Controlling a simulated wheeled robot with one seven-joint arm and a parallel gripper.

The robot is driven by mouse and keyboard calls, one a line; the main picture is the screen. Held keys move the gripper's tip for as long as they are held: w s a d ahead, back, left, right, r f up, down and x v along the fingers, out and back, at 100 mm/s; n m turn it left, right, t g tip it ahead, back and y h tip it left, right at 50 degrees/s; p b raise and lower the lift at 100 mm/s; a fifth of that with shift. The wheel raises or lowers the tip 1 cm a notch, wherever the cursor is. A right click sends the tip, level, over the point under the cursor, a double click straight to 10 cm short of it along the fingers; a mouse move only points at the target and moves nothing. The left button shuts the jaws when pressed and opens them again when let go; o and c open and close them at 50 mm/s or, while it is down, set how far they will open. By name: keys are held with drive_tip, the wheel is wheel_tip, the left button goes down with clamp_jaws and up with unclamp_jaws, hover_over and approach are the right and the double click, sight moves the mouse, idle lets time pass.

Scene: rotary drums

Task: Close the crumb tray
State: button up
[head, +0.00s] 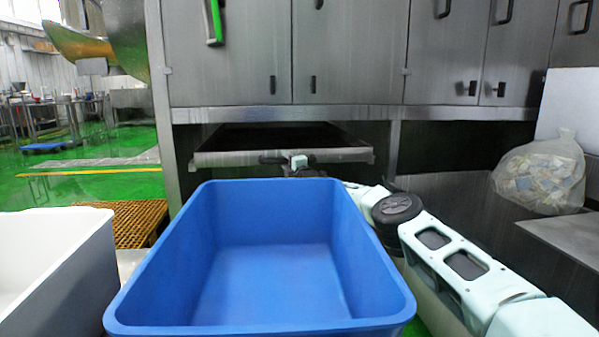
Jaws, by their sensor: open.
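The crumb tray (225,157) is a wide, flat grey metal drawer below the steel cabinet. It stands out from the opening, with its front edge towards me and its dark inside showing behind. My gripper (287,159) is at the middle of the tray's front edge, small and partly hidden behind the blue bin's far rim. It is open. I cannot tell whether it touches the tray front. My arm reaches there from the lower right.
A large empty blue bin (245,265) stands between me and the tray. A white bin (45,265) is at the left. A clear bag of scraps (541,172) sits at the right. Steel cabinet doors (345,50) are above.

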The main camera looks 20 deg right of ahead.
drive_tip(key=shift+s+d+p, duration=0.1)
drive_tip(key=shift+s+p, duration=0.4)
drive_tip(key=shift+p, duration=0.5)
drive_tip(key=p+v, duration=1.6)
drive_tip(key=p, duration=0.4)
drive_tip(key=shift+f, duration=0.1)
